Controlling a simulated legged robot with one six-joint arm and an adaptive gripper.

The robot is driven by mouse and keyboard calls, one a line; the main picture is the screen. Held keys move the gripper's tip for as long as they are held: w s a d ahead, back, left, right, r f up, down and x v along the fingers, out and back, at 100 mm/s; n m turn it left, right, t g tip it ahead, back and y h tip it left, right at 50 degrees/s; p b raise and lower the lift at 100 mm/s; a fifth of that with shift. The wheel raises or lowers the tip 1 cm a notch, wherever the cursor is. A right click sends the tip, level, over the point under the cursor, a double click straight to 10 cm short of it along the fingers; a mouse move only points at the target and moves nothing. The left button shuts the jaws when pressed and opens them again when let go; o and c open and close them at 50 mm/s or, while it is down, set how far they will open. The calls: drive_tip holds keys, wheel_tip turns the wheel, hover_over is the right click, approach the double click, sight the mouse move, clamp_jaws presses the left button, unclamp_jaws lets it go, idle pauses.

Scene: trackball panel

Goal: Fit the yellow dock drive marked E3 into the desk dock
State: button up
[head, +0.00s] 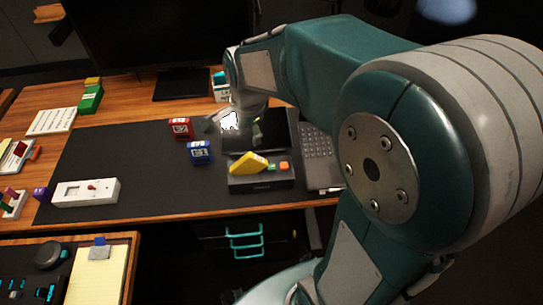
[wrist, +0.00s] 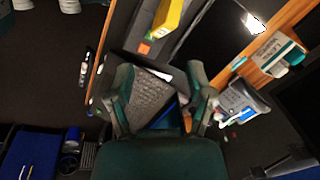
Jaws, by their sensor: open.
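The yellow drive (head: 245,164) sits tilted on top of the dark desk dock (head: 262,183), apart from my gripper; I cannot tell how far it is seated, and no E3 mark is readable. An orange button (head: 284,165) is on the dock's right side. In the wrist view the yellow drive (wrist: 168,17) is at the top, beside the orange button (wrist: 144,47). My gripper (head: 236,125) is above the mat behind the dock, its fingers spread and empty. In the wrist view the open fingers (wrist: 160,82) have the keypad behind them.
A red drive (head: 180,128) and a blue drive (head: 200,152) stand on the dark mat left of the dock. A white device (head: 86,192) lies at the mat's left. A grey keypad (head: 318,150) is right of the dock. The mat's middle left is clear.

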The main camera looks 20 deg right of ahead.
drive_tip(key=s+r+n+t, duration=0.2)
drive_tip(key=s+r+n, duration=0.1)
drive_tip(key=s+n, duration=0.4)
drive_tip(key=s+r+n+t, duration=0.1)
drive_tip(key=s+r+n, duration=0.3)
drive_tip(key=s+n, duration=0.4)
drive_tip(key=shift+s+a+r+t, duration=0.3)
drive_tip(key=shift+s+t, duration=0.1)
drive_tip(key=shift+s, duration=0.05)
drive_tip(key=shift+o, duration=0.4)
drive_tip(key=n+g, duration=0.6)
drive_tip(key=n, duration=0.8)
hover_over(245, 157)
drive_tip(key=s, duration=0.1)
drive_tip(key=f, duration=1)
drive_tip(key=d+f, duration=0.1)
drive_tip(key=f, duration=0.3)
drive_tip(key=shift+f, duration=0.4)
drive_tip(key=shift+n, duration=0.3)
wheel_tip(245, 157, down, 6)
drive_tip(key=shift+a+r, duration=0.1)
drive_tip(key=shift+a, duration=0.05)
drive_tip(key=f, duration=0.3)
drive_tip(key=w+f, duration=0.1)
drive_tip(key=shift+a+f, duration=0.15)
drive_tip(key=shift+a, duration=0.25)
drive_tip(key=shift+f, duration=0.5)
clamp_jaws()
